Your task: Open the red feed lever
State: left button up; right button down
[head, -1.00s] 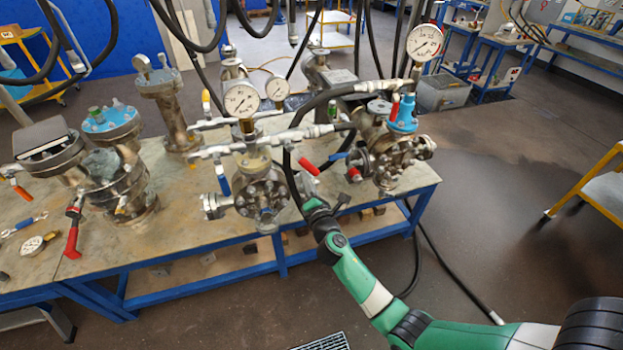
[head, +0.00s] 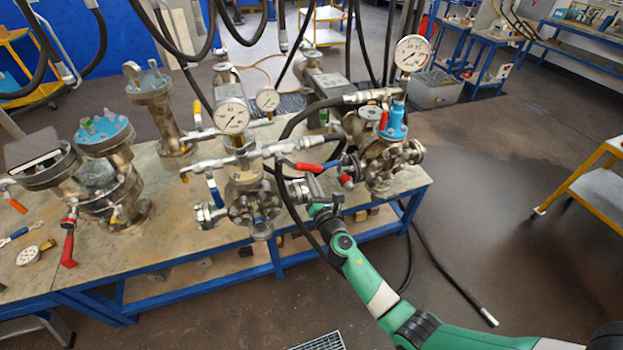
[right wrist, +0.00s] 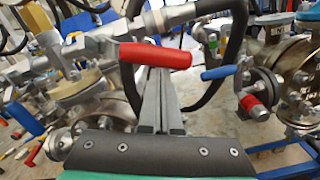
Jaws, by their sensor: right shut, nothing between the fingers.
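The red feed lever (head: 308,167) has a red grip and sits on the pipework of the middle vessel (head: 253,200). In the head view it lies nearly level, pointing right. It also shows in the right wrist view (right wrist: 155,54), crossing just beyond the fingertips. My right gripper (head: 316,190) is below the lever, its fingers pointing up at it. In the right wrist view the fingers (right wrist: 158,82) are together with nothing between them. They overlap the underside of the grip there; I cannot tell whether they touch it. My left gripper is not in view.
A blue lever (head: 332,164) lies just right of the red grip, by the right vessel (head: 385,165). A black hose (head: 283,185) loops close to my gripper.

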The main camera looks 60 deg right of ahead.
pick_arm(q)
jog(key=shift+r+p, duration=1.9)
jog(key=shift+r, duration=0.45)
pick_arm(e)
jog(key=shift+s+d+r+n, duration=0.15)
jog(key=shift+d+r+n, duration=0.1)
jog(key=shift+r+n, duration=0.45)
jog(key=shift+s+d+r+n, duration=0.2)
jog(key=shift+r+n, duration=0.25)
jog(key=shift+n, duration=0.45)
jog(key=shift+s+d+r+n, duration=0.15)
jog(key=shift+d+r+n, duration=0.1)
jog(key=shift+r+n, duration=0.45)
jog(key=shift+f, duration=0.1)
jog(key=shift+f+b, duration=0.3)
jog(key=shift+f, duration=0.1)
jog(key=b, duration=0.1)
send_near(314, 167)
notch_tip(314, 167, down, 3)
jog(key=s+a, duration=0.2)
jog(key=s, duration=0.1)
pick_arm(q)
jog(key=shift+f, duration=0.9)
pick_arm(e)
jog(key=shift+w+d+f, duration=0.15)
jog(key=shift+w, duration=0.05)
